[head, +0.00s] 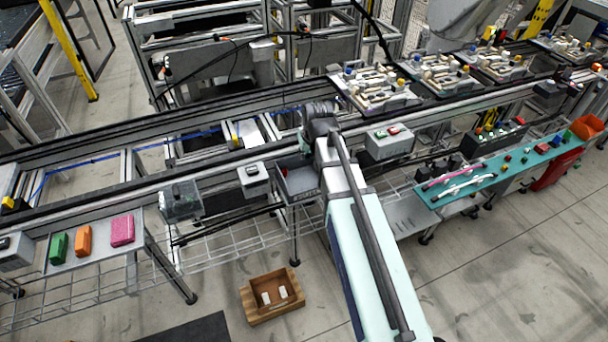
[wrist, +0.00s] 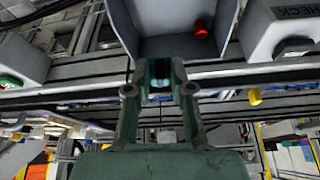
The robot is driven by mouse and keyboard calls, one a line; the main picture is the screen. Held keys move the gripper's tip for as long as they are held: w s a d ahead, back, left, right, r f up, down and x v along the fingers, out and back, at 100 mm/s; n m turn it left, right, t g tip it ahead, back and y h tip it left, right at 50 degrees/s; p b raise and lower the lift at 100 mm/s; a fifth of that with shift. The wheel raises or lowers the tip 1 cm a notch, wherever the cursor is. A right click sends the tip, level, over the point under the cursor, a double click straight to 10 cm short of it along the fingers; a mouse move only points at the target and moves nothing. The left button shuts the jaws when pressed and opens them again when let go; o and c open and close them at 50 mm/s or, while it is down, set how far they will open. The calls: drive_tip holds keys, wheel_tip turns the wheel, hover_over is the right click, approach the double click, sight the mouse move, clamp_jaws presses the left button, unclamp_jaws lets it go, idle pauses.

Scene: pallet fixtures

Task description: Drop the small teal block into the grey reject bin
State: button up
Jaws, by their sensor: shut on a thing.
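My gripper (wrist: 160,80) is shut on the small teal block (wrist: 160,68), which shows as a dark teal patch between the fingertips in the wrist view. The grey reject bin (wrist: 165,48) fills the top middle of that view, just beyond the fingertips. A small red piece (wrist: 202,30) lies inside it. The block overlaps the bin's near edge in the picture; I cannot tell its height over the bin. In the head view the grey bin (head: 302,181) stands beside my arm, which partly covers it. The fingers and block cannot be made out there.
Grey button boxes stand on both sides of the bin, one at right (head: 390,142) and one at left (head: 254,178). A conveyor rail runs behind. A teal shelf (head: 530,163) with parts is at right.

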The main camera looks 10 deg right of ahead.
drive_tip(key=shift+f+b, duration=1.6)
drive_tip(key=shift+f, duration=1.1)
drive_tip(key=o, duration=0.8)
drive_tip(key=shift+r, duration=0.1)
drive_tip(key=v, duration=1.2)
drive_tip(key=shift+a, duration=0.1)
